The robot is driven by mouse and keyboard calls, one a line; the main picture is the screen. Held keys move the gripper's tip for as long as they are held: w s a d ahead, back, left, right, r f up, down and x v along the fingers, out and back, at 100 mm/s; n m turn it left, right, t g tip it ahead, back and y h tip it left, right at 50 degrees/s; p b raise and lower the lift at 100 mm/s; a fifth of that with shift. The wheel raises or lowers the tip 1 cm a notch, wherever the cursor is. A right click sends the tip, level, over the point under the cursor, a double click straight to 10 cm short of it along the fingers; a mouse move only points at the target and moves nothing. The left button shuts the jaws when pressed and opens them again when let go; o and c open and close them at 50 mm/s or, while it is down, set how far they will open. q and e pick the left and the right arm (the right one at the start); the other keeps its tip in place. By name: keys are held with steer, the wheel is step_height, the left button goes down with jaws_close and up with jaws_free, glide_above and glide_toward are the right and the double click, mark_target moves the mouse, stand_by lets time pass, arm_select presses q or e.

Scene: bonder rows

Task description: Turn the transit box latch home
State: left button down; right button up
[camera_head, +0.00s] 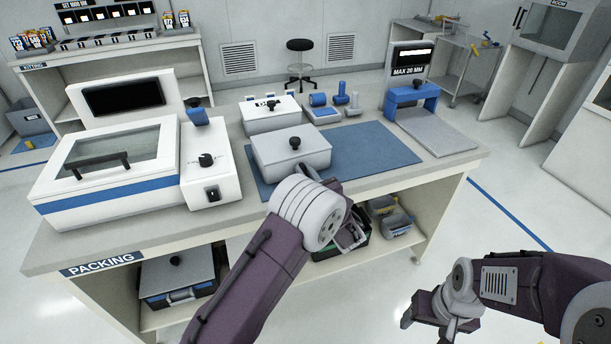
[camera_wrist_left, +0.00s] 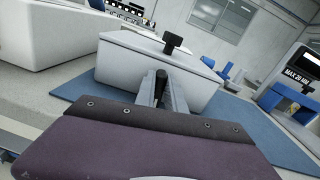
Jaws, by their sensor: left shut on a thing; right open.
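The transit box (camera_head: 290,158) is a light grey box with a black knob on its lid, standing on the blue mat (camera_head: 370,150). It also shows in the left wrist view (camera_wrist_left: 120,72), with its front face towards me. My left gripper (camera_head: 305,171) is at the front of this box, and in the left wrist view its fingers (camera_wrist_left: 161,85) are shut on the latch at the middle of the front. The fingers mostly hide the latch, so its angle cannot be told. My right gripper (camera_head: 430,318) is open and empty, low in front of the bench at the right.
A white sealing machine (camera_head: 110,170) with a glass lid stands left of the box. A second white box (camera_head: 268,113) and blue-handled tools (camera_head: 325,105) are behind. A blue gauge arch (camera_head: 410,97) stands at the right. The mat right of the box is clear.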

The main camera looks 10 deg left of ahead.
arm_select(q)
steer(key=n+b, duration=0.2)
steer(key=b, duration=0.2)
steer(key=f+n+b, duration=0.1)
steer(key=n+b, duration=0.2)
steer(key=b, duration=0.1)
steer(key=n+b, duration=0.3)
steer(key=b, duration=0.1)
steer(key=shift+s+a+f+b, duration=0.25)
steer(key=shift+s+a+b, duration=0.05)
steer(key=shift+a+b, duration=0.05)
steer(key=n+b, duration=0.3)
steer(key=b, duration=0.3)
steer(key=n+b, duration=0.4)
steer(key=b, duration=0.3)
steer(key=shift+s+a+f, duration=0.1)
steer(key=shift+a+f, duration=0.05)
steer(key=shift+f, duration=0.05)
steer(key=shift+r+n+b, duration=0.15)
steer(key=shift+n+b, duration=0.55)
steer(key=shift+b, duration=0.2)
steer(key=c, duration=1.4)
jaws_free()
